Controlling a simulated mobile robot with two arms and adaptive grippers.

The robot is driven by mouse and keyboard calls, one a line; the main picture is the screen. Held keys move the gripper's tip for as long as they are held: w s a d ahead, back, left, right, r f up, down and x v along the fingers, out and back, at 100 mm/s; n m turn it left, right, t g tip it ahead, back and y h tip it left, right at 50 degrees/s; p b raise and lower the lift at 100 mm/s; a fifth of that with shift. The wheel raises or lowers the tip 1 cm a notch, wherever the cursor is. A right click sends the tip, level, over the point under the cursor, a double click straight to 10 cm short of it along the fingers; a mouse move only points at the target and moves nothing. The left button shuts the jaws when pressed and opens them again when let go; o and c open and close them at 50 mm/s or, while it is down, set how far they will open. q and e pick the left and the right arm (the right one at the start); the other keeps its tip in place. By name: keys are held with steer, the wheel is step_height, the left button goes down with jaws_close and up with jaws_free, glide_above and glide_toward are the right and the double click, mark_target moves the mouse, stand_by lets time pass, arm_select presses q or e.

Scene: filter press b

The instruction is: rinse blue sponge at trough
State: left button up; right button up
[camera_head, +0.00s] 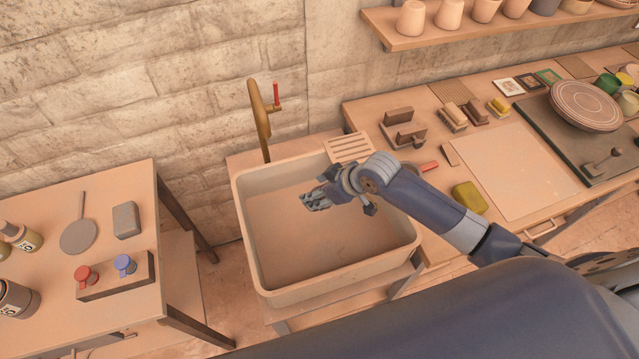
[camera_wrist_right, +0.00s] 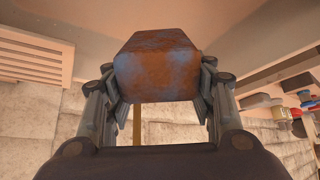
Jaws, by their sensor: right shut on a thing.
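A pale trough (camera_head: 290,293) stands in the middle of the head view, with a brass tap (camera_head: 262,130) with a red handle behind it. My right gripper (camera_head: 312,202) is over the trough's open basin. In the right wrist view my right gripper (camera_wrist_right: 158,85) is shut on a block-shaped sponge (camera_wrist_right: 157,70). The sponge is blue-grey with large rusty brown stains. The fingers press on its two sides. In the head view the fingers and wrist hide the sponge. No running water shows. My left gripper is not in view.
A slatted rack (camera_head: 349,147) sits at the trough's back right corner. The right bench holds a yellow-green sponge (camera_head: 470,197), brushes and a pale board (camera_head: 515,170). The left table holds a grey block (camera_head: 126,220) and a holder with red and blue knobs (camera_head: 117,277).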

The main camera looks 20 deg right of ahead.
steer(key=shift+s+f, duration=0.2)
steer(key=shift+f, duration=0.7)
arm_select(q)
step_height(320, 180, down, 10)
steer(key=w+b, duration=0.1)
steer(key=b, duration=0.8)
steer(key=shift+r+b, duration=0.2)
steer(key=shift+b, duration=0.2)
arm_select(e)
step_height(320, 180, down, 12)
steer(key=shift+f, duration=0.25)
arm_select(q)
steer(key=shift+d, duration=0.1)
arm_select(e)
step_height(320, 180, up, 9)
steer(key=p, duration=0.9)
steer(key=shift+w+r+p, duration=0.1)
steer(key=shift+r+p, duration=0.35)
steer(key=shift+r, duration=0.8)
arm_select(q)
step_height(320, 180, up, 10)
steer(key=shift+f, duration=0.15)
arm_select(e)
steer(key=shift+r, duration=3.95)
